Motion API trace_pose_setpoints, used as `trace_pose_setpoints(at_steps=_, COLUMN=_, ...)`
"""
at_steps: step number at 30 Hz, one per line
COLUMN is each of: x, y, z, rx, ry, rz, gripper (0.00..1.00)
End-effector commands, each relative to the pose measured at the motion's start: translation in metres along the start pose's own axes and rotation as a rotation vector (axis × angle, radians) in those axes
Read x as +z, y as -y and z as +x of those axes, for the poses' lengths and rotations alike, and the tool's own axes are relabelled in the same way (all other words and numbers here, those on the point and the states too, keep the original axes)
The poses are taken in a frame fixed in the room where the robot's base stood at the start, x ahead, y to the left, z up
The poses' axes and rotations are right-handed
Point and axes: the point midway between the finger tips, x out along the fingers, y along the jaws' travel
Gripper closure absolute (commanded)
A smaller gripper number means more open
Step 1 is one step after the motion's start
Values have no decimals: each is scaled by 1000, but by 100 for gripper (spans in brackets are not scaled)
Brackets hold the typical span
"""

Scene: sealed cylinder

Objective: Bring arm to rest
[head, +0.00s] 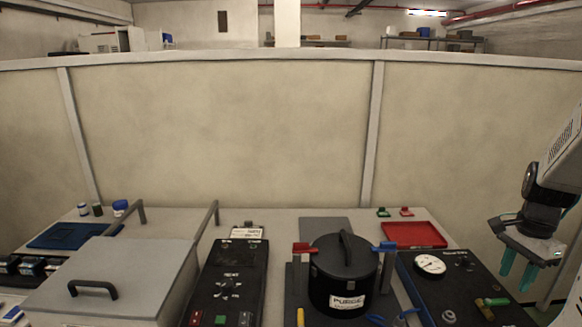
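My gripper (518,272) is at the right edge of the head view, pointing down, with two teal fingers set apart and nothing visible between them. It hangs over the right end of the bench, beside the black gauge panel (462,287). The black cylinder (342,277) with a "PURGE" label stands upright at the middle right of the bench. Its lid with a handle is on top. A red-topped clamp (304,248) and a blue-topped clamp (384,247) stand at its two sides. The gripper is well apart from the cylinder.
A grey box with a handled lid (125,270) and a blue tray (75,235) stand at left. A black control panel (232,285) is left of the cylinder. A red tray (414,235) lies behind the gauge panel. A tall partition (220,130) closes the back.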

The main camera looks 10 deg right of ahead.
Motion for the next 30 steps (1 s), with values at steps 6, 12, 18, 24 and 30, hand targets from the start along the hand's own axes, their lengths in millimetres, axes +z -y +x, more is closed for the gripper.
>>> trace_pose_setpoints(at_steps=6, x=71, y=-21, z=-20, rx=48, ry=50, rz=-402, gripper=65)
trace_pose_setpoints(at_steps=12, x=152, y=-36, z=-49, rx=51, ry=40, rz=-798, gripper=65)
trace_pose_setpoints(at_steps=18, x=236, y=-69, z=-72, rx=33, ry=-9, rz=-1233, gripper=65)
trace_pose_setpoints(at_steps=24, x=292, y=-103, z=-85, rx=-26, ry=-92, rz=-1527, gripper=65)
trace_pose_setpoints(at_steps=30, x=315, y=-113, z=-95, rx=-87, ry=-150, rz=-1644, gripper=65)
